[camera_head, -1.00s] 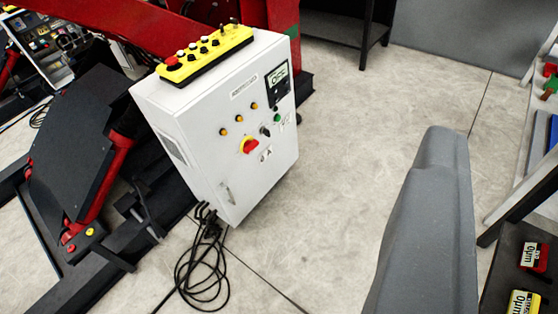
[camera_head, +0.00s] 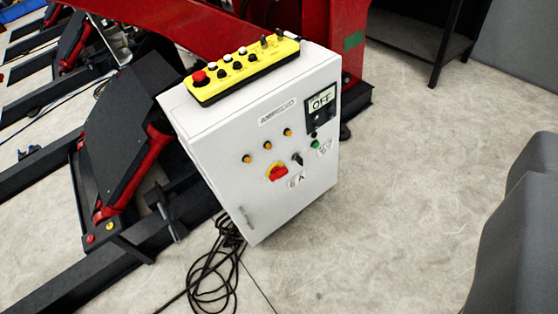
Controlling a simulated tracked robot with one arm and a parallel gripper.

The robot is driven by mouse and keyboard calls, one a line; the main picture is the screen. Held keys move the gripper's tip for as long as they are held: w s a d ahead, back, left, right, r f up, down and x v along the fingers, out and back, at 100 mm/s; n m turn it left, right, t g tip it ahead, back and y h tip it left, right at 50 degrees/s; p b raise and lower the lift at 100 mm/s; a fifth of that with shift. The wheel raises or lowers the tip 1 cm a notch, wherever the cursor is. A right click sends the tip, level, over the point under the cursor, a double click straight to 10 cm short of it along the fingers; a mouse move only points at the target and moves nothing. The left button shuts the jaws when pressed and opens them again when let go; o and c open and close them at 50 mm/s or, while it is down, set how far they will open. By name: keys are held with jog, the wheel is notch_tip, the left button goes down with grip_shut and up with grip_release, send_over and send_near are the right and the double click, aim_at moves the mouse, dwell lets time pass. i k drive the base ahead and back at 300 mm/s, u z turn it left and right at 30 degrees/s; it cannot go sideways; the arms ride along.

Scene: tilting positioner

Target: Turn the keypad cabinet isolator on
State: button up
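The keypad cabinet (camera_head: 225,150) is a white box with a sloping-looking outline, left of centre. Its isolator (camera_head: 277,173) is a red handle on a yellow plate, on the front face below a row of orange lamps (camera_head: 267,146). A black selector knob (camera_head: 297,159) and a green button (camera_head: 315,145) sit right of the isolator. The handle's exact angle is hard to make out. My gripper is not in view, and nothing touches the cabinet front.
A yellow button box (camera_head: 243,69) lies on the cabinet top. Black cables (camera_head: 212,275) loop on the floor below. The red and black positioner frame (camera_head: 120,150) stands left and behind. A large grey shape (camera_head: 520,240) fills the lower right. Concrete floor right of the cabinet is clear.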

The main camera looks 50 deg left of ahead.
aim_at(277, 173)
jog(key=u, duration=0.3)
jog(key=i, duration=0.9)
jog(key=u, duration=0.5)
